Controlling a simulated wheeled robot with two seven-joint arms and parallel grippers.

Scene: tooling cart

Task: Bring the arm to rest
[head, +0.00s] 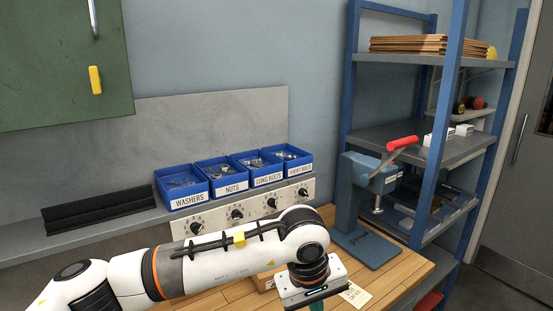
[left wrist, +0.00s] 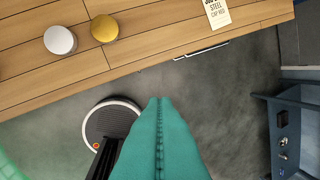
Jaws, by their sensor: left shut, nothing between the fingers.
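My left arm (head: 215,262) comes in from the left and reaches across the front of the wooden workbench (head: 410,272). My left gripper (head: 315,304) points down at the bottom edge of the head view, where its fingers are mostly cut off. In the left wrist view the teal fingers of the left gripper (left wrist: 159,102) are pressed together with nothing between them. They hang over the grey floor (left wrist: 225,85), just off the bench edge. My right gripper is in neither view.
A white round piece (left wrist: 60,40) and a yellow one (left wrist: 104,28) lie on the bench near a printed card (left wrist: 216,12). Blue bins (head: 182,201) stand behind the arm. A blue press (head: 347,195) with a red handle and a shelf rack (head: 455,90) stand right.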

